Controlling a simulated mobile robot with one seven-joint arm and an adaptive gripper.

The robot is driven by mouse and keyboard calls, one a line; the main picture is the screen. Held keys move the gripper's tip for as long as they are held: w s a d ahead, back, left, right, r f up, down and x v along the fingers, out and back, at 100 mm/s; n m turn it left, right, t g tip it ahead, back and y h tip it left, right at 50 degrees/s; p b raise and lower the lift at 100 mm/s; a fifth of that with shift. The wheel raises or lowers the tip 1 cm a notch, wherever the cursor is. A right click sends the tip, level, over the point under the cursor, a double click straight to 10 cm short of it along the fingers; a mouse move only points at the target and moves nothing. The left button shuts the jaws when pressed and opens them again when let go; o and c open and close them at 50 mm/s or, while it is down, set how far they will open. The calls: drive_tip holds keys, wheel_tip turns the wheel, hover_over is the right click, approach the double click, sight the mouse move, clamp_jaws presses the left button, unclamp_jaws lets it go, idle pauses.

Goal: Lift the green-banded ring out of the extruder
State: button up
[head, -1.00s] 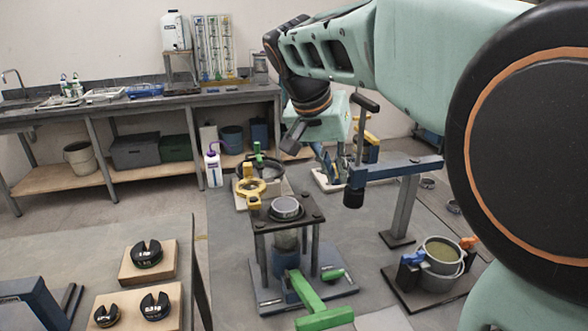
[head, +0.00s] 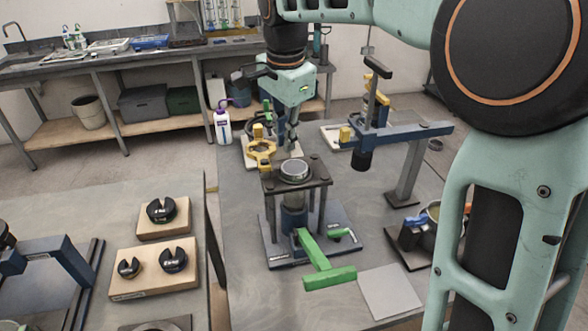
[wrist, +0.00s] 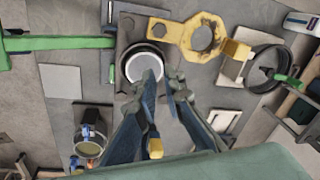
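The extruder is a black top plate (head: 315,184) on posts over a blue-grey base, with a green lever (head: 318,262) in front. A pale metal ring (head: 294,170) sits in the middle of the plate and stands a little above it; no green band can be made out on it. In the wrist view the ring (wrist: 145,64) shows as a light rim around a grey top. My gripper (head: 292,142) points down, above and just behind the ring, apart from it. In the wrist view its fingertips (wrist: 162,80) are apart with nothing between them, close to the ring's edge in the picture.
A yellow ring-shaped holder (head: 261,151) stands close behind the extruder on the left. A blue arm on a post (head: 405,134) stands to the right. A grey square plate (head: 390,291) lies at the front right. Black slotted weights (head: 161,210) lie on wooden boards on the left table.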

sight(288, 163)
drive_tip(key=f, duration=0.4)
drive_tip(key=w+f, duration=0.1)
drive_tip(key=f, duration=0.1)
drive_tip(key=shift+d+f, duration=0.1)
drive_tip(key=shift+d, duration=0.05)
clamp_jaws()
